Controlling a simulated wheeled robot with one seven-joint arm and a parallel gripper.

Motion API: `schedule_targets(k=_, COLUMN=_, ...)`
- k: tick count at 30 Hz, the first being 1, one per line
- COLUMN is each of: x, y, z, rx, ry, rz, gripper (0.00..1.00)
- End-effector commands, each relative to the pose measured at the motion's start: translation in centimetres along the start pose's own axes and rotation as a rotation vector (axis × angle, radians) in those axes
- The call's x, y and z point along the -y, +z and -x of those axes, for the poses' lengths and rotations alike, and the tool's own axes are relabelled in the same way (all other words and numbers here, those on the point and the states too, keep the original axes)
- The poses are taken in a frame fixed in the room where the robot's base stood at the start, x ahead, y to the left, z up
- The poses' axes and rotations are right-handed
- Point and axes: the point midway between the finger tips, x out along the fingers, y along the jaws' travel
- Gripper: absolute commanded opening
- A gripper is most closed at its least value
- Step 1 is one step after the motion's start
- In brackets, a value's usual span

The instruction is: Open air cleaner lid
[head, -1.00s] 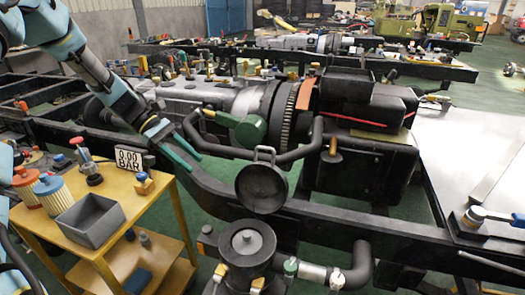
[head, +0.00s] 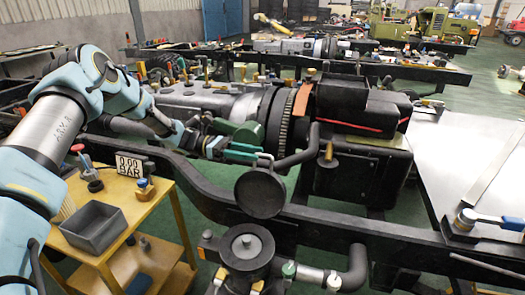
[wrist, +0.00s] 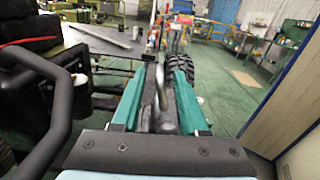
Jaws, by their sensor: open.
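The air cleaner lid (head: 259,193) is a dark round disc with a loop handle on its top edge. It stands raised and nearly upright above and behind the round air cleaner housing (head: 247,245), whose grey top with a dark centre shows uncovered. My gripper (head: 260,153) is open, its green fingers level beside the lid's handle. In the wrist view, the open fingers (wrist: 160,64) have a grey upright shape between them, apparently the lid's handle or edge. Whether the fingers touch it is unclear.
A black bent pipe (head: 300,150) rises close to the fingertips. The engine and gearbox (head: 215,100) lie behind. A yellow cart (head: 150,215) with a grey bin (head: 94,228) stands at left. A metal bench (head: 465,165) is at right.

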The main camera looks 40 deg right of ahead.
Motion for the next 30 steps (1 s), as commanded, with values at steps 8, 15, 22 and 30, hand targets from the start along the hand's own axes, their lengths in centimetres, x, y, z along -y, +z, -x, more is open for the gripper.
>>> schedule_targets(k=8, x=0.0, y=0.1, z=-3.2, rx=-0.002, ry=0.0, rz=0.0, gripper=0.43)
schedule_targets(k=15, x=0.0, y=-0.1, z=-3.6, rx=-0.002, ry=0.0, rz=-0.001, gripper=0.43)
schedule_targets(k=22, x=0.0, y=-0.1, z=-3.6, rx=-0.002, ry=0.0, rz=-0.001, gripper=0.3)
schedule_targets(k=30, x=0.0, y=-0.1, z=-3.6, rx=-0.002, ry=0.001, rz=-0.001, gripper=0.0)
